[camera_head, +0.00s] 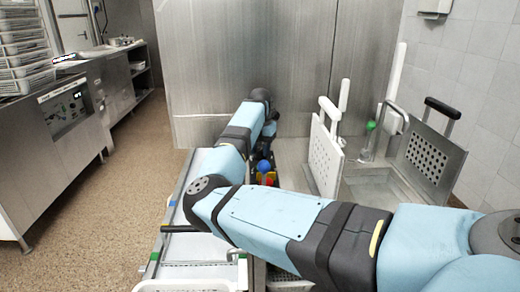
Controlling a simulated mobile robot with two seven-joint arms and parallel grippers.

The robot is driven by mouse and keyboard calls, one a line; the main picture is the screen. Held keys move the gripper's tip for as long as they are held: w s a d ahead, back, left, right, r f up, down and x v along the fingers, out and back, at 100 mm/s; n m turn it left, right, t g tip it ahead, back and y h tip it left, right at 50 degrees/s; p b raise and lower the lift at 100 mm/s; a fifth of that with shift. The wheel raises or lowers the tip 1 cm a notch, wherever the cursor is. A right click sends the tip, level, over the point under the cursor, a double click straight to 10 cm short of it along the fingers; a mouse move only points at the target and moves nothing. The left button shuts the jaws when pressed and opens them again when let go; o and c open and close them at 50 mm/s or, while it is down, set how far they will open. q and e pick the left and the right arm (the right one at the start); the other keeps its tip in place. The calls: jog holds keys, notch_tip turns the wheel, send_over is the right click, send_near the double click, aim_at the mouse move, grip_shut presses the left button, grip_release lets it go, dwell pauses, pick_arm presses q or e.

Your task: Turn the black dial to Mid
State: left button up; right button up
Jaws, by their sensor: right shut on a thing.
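My right arm comes in from the right, bends at the left and reaches toward the steel back wall. My right gripper (265,148) is small and dark at its far end, just above a blue ball. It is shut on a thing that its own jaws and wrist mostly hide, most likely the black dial. I cannot make out the dial's face, its marks or its setting. My left gripper is not in view.
The blue ball (263,166) sits above red and yellow parts (267,179).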

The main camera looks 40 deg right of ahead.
jog(key=shift+r+m, duration=0.1)
jog(key=shift+m, duration=1.1)
jog(key=m, duration=0.3)
jog(key=shift+m+p, duration=0.3)
jog(key=shift+p, duration=0.05)
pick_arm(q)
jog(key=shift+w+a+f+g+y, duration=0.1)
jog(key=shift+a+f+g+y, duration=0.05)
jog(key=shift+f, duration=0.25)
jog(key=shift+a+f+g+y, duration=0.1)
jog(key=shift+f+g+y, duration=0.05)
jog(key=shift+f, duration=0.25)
pick_arm(e)
jog(key=m, duration=0.5)
jog(key=shift+m, duration=0.4)
jog(key=o, duration=0.9)
